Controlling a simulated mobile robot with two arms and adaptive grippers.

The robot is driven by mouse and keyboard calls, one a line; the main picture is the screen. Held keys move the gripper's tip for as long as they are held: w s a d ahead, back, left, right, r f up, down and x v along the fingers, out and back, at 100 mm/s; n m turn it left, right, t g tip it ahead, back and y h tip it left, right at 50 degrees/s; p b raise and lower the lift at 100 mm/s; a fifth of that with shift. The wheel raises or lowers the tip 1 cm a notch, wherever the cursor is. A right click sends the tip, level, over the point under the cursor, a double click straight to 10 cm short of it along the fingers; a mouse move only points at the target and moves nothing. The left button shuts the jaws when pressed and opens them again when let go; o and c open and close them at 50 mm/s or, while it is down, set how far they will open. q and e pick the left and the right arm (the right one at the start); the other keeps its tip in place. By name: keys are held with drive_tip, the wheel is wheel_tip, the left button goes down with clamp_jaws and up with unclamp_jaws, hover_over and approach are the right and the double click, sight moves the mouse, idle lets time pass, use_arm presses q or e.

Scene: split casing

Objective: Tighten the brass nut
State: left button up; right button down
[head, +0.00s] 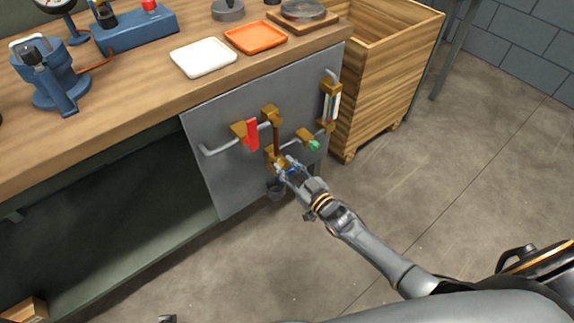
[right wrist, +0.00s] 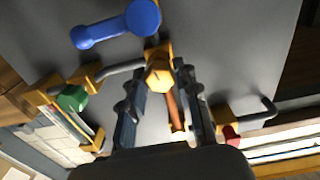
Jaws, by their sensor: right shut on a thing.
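The brass nut (right wrist: 158,76) is a hexagonal brass piece at the lower pipe fitting on the grey panel. In the right wrist view it sits between my fingertips. My right gripper (head: 284,168) reaches the lower brass fitting (head: 271,154) from the front right and is shut on the nut. It also shows in the right wrist view (right wrist: 157,84), one finger on each side of the nut. A copper pipe (right wrist: 174,108) runs away from the nut between the fingers. In the head view my gripper mostly hides the nut. My left gripper is not in view.
Close around are a red handle (head: 252,134), a green knob (head: 314,146), a blue handle (right wrist: 120,24) and a sight glass (head: 331,101). A wooden crate (head: 385,80) stands right of the panel. The floor in front is clear.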

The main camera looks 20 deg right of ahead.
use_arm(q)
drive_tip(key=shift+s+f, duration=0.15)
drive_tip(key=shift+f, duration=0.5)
use_arm(e)
drive_tip(key=shift+f+m, duration=0.1)
drive_tip(key=shift+m, duration=0.7)
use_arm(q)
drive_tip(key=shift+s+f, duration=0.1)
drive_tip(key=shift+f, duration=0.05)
use_arm(e)
drive_tip(key=c, duration=1)
unclamp_jaws()
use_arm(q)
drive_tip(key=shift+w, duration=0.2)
use_arm(e)
drive_tip(key=shift+s, duration=0.15)
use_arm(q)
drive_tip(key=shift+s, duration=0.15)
use_arm(e)
drive_tip(key=v, duration=1.1)
drive_tip(key=shift+s+d, duration=0.15)
drive_tip(key=shift+s, duration=0.25)
